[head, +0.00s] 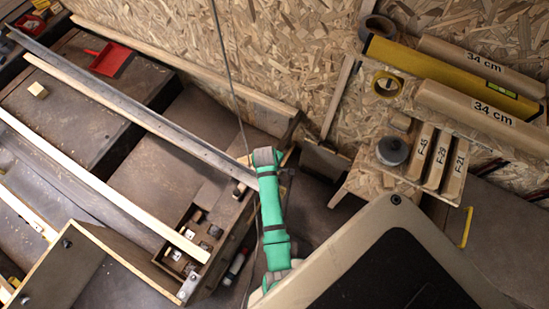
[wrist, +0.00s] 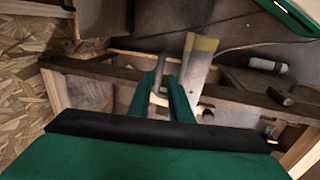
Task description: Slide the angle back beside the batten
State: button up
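The angle (head: 150,118) is a long grey metal strip. In the head view it runs diagonally from the upper left across the dark bed to a right end close to my gripper. A pale wooden batten (head: 75,86) lies along its lower-left side. My gripper is at the end of the green arm; its fingers are hidden in the head view. In the wrist view the two green fingers of my gripper (wrist: 162,78) stand apart over a dark timber edge. A light strip with a tan end (wrist: 203,43) shows just right of them. Small grey and whitish parts between the fingers are unclear.
A second pale batten (head: 110,190) lies lower left. A wooden rail (head: 190,72) runs along the chipboard. A red dustpan (head: 108,59) and a small wood block (head: 38,90) lie on the bed. Labelled blocks, a yellow level (head: 450,80) and tape rolls crowd the right.

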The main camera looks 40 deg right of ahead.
jog(key=shift+x, duration=1.85)
jog(key=shift+c, duration=0.5)
